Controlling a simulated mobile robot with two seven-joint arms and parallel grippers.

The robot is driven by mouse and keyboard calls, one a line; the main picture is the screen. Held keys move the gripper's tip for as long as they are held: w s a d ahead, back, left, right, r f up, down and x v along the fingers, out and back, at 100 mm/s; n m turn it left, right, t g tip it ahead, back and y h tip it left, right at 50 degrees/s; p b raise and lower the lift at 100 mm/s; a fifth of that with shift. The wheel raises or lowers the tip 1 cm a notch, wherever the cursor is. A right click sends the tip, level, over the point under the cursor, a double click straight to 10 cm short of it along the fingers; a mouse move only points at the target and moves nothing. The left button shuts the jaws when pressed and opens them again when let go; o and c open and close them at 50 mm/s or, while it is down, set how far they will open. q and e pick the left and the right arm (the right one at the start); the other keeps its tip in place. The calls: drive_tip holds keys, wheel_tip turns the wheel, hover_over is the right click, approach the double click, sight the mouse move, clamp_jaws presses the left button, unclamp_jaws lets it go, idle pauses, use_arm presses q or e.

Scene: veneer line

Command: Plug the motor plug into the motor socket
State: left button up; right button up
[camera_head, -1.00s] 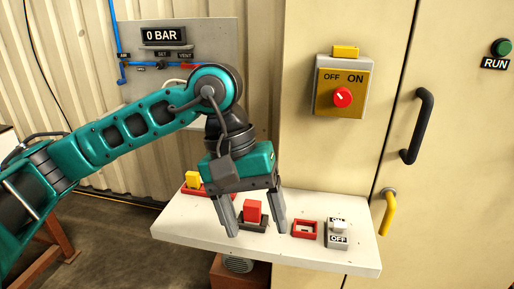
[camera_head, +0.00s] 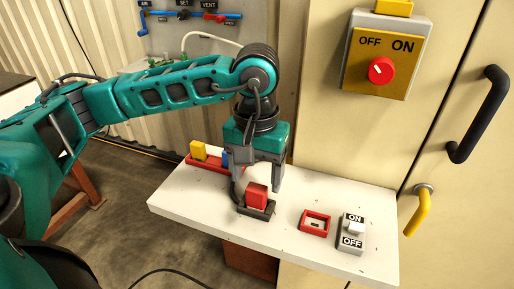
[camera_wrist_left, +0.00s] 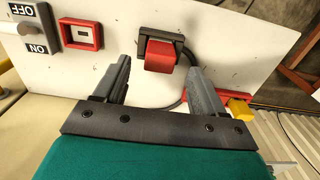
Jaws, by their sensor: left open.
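The red motor plug (camera_head: 257,195) sits in a dark grey holder (camera_head: 268,211) on the white shelf. My left gripper (camera_head: 258,190) is open above the shelf and points down, with a finger on either side of the red plug. In the left wrist view, the plug (camera_wrist_left: 160,55) shows between and just beyond the two fingertips, with a visible gap on each side. I cannot tell whether a finger touches it. A red-framed socket (camera_head: 315,222), likely the motor socket, lies to the right of the plug. My right gripper is out of view.
A grey ON/OFF switch (camera_head: 352,231) stands right of the red frame. A red rack (camera_head: 203,167) with yellow and blue pieces is behind my gripper. A cabinet with a black handle (camera_head: 478,114) and a yellow handle (camera_head: 421,211) stands at right. The shelf (camera_head: 190,209) is bare at front left.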

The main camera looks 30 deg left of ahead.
sight(257, 187)
use_arm(q)
wheel_tip(257, 187, down, 4)
drive_tip(key=shift+r, duration=0.1)
drive_tip(key=shift+f, duration=0.45)
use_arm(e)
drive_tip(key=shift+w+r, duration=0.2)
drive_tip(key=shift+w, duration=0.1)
use_arm(q)
drive_tip(key=c, duration=1.1)
drive_tip(key=shift+r+p, duration=0.7)
drive_tip(key=shift+r, duration=1.85)
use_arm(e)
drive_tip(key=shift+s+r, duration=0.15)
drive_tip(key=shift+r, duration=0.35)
